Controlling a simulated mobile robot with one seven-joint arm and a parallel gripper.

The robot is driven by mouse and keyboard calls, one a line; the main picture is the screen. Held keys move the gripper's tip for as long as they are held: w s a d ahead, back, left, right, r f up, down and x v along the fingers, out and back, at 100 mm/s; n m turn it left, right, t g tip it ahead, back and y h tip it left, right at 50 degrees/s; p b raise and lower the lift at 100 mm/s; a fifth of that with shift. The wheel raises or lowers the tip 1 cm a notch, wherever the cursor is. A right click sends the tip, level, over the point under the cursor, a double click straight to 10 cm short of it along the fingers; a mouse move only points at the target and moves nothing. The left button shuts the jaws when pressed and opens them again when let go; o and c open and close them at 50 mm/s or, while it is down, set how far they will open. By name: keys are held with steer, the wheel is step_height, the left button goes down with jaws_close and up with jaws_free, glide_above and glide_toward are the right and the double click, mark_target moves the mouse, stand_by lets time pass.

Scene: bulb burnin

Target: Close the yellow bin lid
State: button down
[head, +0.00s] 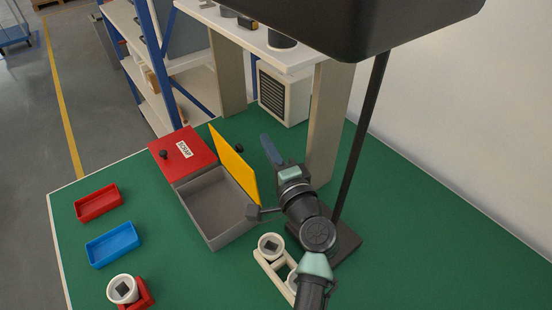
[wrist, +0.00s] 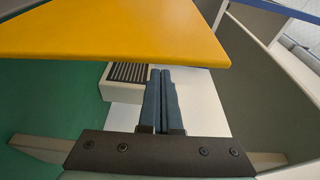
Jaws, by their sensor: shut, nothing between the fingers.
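The yellow lid (head: 235,165) stands up, open and tilted, along the right side of a grey bin (head: 213,207). A black knob (head: 239,148) shows at its upper edge. The bin's inside is visible and looks empty. My gripper (head: 266,140) is just right of the lid, on its outer side, with blue fingers pressed together and holding nothing. In the wrist view the yellow lid (wrist: 110,35) fills the top, and my fingers (wrist: 165,72) point ahead below its edge. Whether they touch the lid I cannot tell.
A red lid marked scrap (head: 188,160) lies shut beside the open bin. A red tray (head: 98,203), a blue tray (head: 113,244) and a cream holder (head: 272,268) sit on the green table. A dark pole (head: 362,130) and a beige post (head: 326,125) stand right of my gripper.

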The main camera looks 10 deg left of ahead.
mark_target(240, 164)
steer(key=a, duration=0.1)
steer(key=s+a+p, duration=0.1)
steer(key=a, duration=0.1)
steer(key=shift+s+a+f, duration=0.1)
steer(key=shift+s+a, duration=0.1)
steer(key=shift+s, duration=0.15)
